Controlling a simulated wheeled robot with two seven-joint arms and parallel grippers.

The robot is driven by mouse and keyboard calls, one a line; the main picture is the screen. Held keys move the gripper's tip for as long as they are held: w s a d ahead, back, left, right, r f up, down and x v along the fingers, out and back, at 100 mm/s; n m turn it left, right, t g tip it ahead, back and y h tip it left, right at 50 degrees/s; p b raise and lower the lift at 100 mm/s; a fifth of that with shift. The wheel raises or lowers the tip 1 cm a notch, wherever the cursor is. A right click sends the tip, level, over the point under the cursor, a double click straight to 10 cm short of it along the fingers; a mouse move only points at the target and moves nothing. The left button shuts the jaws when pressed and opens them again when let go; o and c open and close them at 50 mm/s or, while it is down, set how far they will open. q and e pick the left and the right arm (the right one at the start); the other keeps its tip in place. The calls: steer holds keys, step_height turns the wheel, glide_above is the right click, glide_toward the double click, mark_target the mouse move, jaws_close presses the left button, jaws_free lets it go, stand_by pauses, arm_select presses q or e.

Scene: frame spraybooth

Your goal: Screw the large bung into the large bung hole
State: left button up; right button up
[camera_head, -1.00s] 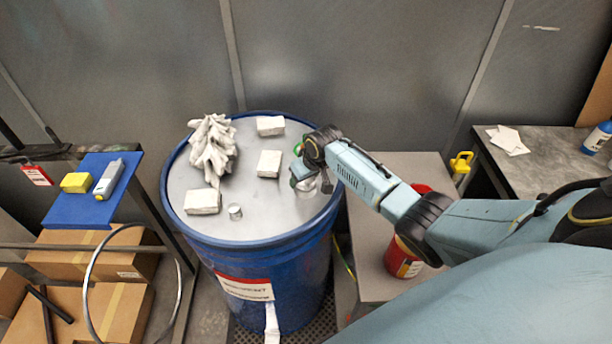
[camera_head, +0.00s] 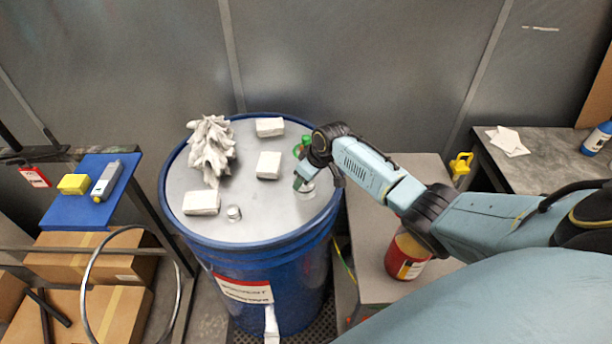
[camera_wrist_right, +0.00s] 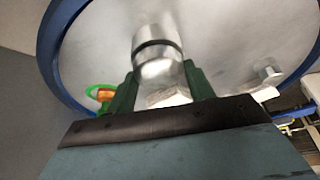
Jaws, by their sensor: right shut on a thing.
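The large bung (camera_wrist_right: 158,75) is a silver metal cylinder with a dark band around it. My right gripper (camera_wrist_right: 160,88) is shut on it, one dark green finger on each side, in the right wrist view. In the head view my right gripper (camera_head: 304,182) points down at the right part of the drum lid (camera_head: 242,184), and a bit of silver metal (camera_head: 306,193) shows below it. The large bung hole cannot be made out, and I cannot tell how deep the bung sits. My left gripper is not in view.
The blue drum (camera_head: 290,270) carries a white glove-like bundle (camera_head: 211,150), several white blocks (camera_head: 269,165), a small silver bung (camera_head: 234,213) and a green item (camera_head: 304,143). A red can (camera_head: 405,258) stands on the grey bench (camera_head: 375,275) at right, below my arm.

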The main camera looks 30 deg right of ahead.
steer(key=shift+r+m+p, duration=0.15)
steer(key=shift+m+p, duration=0.3)
steer(key=shift+m, duration=0.05)
steer(key=shift+m+h, duration=0.4)
steer(key=shift+m, duration=0.1)
steer(key=shift+m+h+b, duration=0.3)
steer(key=shift+m+h, duration=0.2)
steer(key=shift+m, duration=0.7)
steer(key=shift+a+m+h, duration=0.2)
steer(key=shift+m+h, duration=0.1)
steer(key=shift+m, duration=0.6)
steer(key=shift+m+h, duration=0.6)
steer(key=shift+m, duration=0.8)
